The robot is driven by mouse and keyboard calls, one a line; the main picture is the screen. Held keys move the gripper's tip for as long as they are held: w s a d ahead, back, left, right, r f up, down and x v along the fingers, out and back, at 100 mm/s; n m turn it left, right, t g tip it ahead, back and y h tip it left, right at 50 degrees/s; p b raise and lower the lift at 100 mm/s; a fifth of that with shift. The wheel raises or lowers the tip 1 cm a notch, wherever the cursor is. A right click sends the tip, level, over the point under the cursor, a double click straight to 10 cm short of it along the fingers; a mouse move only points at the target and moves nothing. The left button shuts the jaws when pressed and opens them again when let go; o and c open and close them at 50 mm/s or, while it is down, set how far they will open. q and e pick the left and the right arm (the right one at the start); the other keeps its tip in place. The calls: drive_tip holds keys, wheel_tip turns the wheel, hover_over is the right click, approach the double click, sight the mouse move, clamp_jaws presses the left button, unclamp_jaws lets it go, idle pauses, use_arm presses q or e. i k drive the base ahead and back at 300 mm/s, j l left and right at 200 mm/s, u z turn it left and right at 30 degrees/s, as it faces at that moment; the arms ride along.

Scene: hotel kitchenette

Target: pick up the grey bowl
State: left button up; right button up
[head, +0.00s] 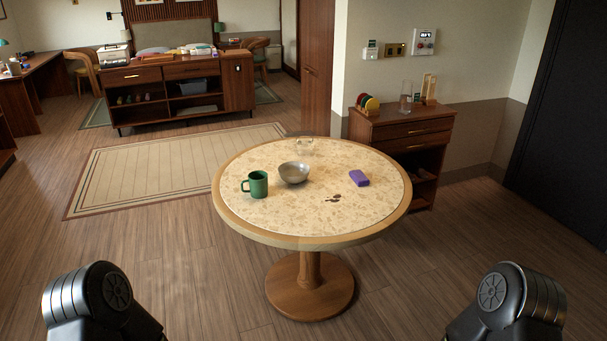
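The grey bowl (293,173) stands upright on the round table (290,226), a little left of the table's middle. It looks empty. A green mug (257,184) stands just left of the bowl, its handle to the left. Only black parts of my two arms show, at the bottom left and bottom right corners, well short of the table. Both grippers are out of the picture.
On the table are a purple block (359,178) at the right, a clear glass item (304,146) behind the bowl, and small dark pieces (333,198) in front. A wooden cabinet (412,136) stands close behind the table's right side. Floor in front is clear.

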sight(293, 173)
drive_tip(key=i+l+z, duration=0.2)
drive_tip(key=i, duration=0.2)
drive_tip(key=i+l+z, duration=0.15)
drive_tip(key=i, duration=0.25)
drive_tip(key=i+l+z, duration=0.2)
drive_tip(key=i, duration=0.2)
